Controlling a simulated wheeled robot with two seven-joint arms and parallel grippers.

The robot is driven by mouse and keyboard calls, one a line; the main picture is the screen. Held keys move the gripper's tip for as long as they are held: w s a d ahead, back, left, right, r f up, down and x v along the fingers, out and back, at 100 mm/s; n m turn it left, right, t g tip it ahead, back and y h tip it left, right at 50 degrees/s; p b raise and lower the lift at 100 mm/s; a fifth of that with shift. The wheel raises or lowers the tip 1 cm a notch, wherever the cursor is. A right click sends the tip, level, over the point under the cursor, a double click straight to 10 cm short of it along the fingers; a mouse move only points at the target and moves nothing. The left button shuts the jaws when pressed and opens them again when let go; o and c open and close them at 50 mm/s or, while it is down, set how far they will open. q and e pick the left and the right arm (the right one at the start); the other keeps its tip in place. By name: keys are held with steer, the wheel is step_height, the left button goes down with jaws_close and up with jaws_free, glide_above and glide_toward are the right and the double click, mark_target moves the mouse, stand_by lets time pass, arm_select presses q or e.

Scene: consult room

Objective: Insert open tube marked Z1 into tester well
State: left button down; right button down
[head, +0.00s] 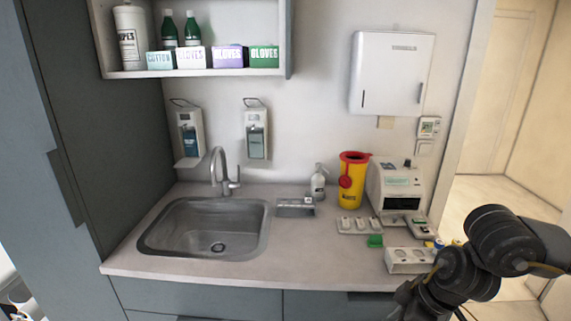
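A white tester-like machine (401,186) with a dark display stands at the right end of the counter, with a smaller device (403,219) in front of it. A white block with round openings (408,261) lies nearer the front edge, partly behind my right arm. Small blue and yellow items show beside the arm, too small to identify. I cannot make out a tube marked Z1 or the tester well. My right arm reaches in from the right over the counter's front right corner; its gripper is not visible. My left gripper is not in view.
A small white tray (360,226), a green item (375,241), a yellow sharps bin (352,181) and a pump bottle (318,184) stand left of the machine. A metal sink (205,228) takes up the left. The counter between sink and tray is mostly clear.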

steer(key=s+f+m, duration=0.2)
steer(key=f, duration=0.5)
steer(key=s+f+m+t+h, duration=0.1)
steer(key=f+m, duration=0.2)
steer(key=f, duration=0.4)
steer(key=shift+s+t+h, duration=0.3)
steer(key=shift+s, duration=0.05)
